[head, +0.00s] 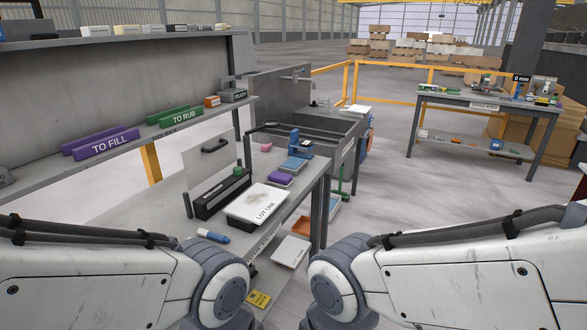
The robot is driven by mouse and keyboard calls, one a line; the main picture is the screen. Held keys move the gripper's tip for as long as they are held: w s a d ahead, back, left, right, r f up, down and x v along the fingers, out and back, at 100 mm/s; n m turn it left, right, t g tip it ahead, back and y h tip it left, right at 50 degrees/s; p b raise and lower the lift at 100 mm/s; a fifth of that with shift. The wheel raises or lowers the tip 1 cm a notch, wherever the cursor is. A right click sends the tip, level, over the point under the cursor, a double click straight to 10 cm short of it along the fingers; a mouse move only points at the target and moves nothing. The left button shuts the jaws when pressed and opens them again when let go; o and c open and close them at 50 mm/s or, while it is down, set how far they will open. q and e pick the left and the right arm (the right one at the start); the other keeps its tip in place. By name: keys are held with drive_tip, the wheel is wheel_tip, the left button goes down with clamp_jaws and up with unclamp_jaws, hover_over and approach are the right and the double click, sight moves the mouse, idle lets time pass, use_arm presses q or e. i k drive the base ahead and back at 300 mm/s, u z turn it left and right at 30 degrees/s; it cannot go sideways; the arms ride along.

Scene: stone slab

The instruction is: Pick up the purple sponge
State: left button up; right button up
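A small purple sponge (279,178) lies on the grey workbench, right of centre, near the bench's right edge. It is behind the white "LOT ONE" slab (258,204) and in front of a blue pad (292,164). It looks unobstructed from above, and nothing holds it. My two arms come in from the lower left and lower right. Only their upper links and joints show, low in the picture and well short of the sponge. Neither gripper is in view.
A black box (221,194) with a green knob stands left of the slab. A blue tool (300,144) stands behind the sponge. A blue marker (213,236) lies at the front. A shelf with purple "TO FILL" (110,143) and green "TO RUB" (184,116) signs overhangs the left.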

sight(284, 180)
drive_tip(key=z, duration=0.5)
drive_tip(key=i, duration=0.8)
drive_tip(key=z, duration=0.45)
drive_tip(key=i, duration=0.7)
drive_tip(key=u, duration=0.65)
drive_tip(key=i, duration=0.65)
drive_tip(key=u, duration=0.9)
drive_tip(key=i, duration=0.25)
drive_tip(key=u, duration=0.3)
